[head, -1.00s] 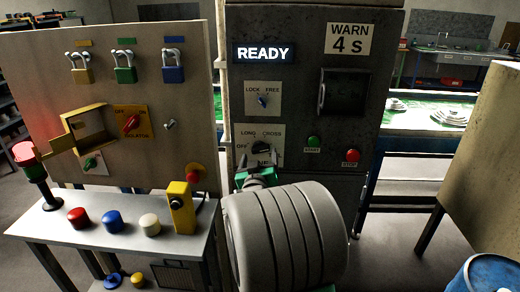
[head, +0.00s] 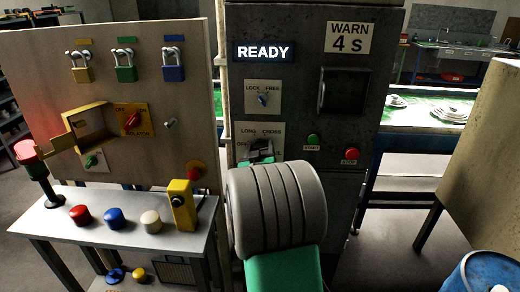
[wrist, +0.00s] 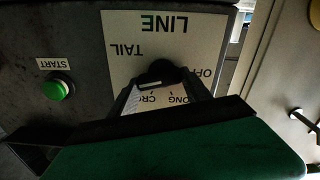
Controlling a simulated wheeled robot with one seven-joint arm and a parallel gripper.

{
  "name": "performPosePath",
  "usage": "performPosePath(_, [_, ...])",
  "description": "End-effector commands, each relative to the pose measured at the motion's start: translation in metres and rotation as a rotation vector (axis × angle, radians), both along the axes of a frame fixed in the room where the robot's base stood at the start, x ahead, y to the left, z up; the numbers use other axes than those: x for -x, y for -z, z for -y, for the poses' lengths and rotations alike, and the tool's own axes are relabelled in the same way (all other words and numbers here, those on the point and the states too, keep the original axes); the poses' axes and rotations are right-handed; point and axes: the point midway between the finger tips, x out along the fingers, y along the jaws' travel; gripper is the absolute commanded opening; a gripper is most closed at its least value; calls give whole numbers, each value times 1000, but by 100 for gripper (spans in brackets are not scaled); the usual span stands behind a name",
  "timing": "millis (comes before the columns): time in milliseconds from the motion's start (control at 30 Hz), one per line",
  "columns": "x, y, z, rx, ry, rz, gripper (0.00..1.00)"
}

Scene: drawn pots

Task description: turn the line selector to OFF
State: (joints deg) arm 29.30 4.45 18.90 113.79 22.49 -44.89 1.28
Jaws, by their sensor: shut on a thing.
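In the wrist view the plate (wrist: 185,35) appears upside down, with LINE, TAIL and part of OFF showing. The black selector knob (wrist: 161,71) is at the plate's middle, between my fingertips. My gripper (wrist: 160,84) is shut on the knob. In the head view my gripper (head: 262,149) is at the plate's lower part, mostly hidden behind my arm. I cannot tell which position the knob points to.
A LOCK/FREE switch (head: 263,99) sits above the selector. The green START button (head: 313,139) and red STOP button (head: 351,154) are to its right. The READY display (head: 262,52) is lit. A bench (head: 120,230) with coloured buttons stands at left.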

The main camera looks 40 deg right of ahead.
Motion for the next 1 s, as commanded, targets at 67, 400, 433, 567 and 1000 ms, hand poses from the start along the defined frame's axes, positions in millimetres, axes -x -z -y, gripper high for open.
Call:
performPosePath(67, [0, 0, 0, 0, 0, 0, 35])
performPosePath(400, [0, 0, 0, 1, 0, -2, 16])
performPosePath(433, [0, 0, 0, 2, 0, -4, 16])
performPosePath(567, [0, 1, 0, 15, 0, -16, 16])
performPosePath(1000, [-1, 2, -2, 204, 0, -202, 16])
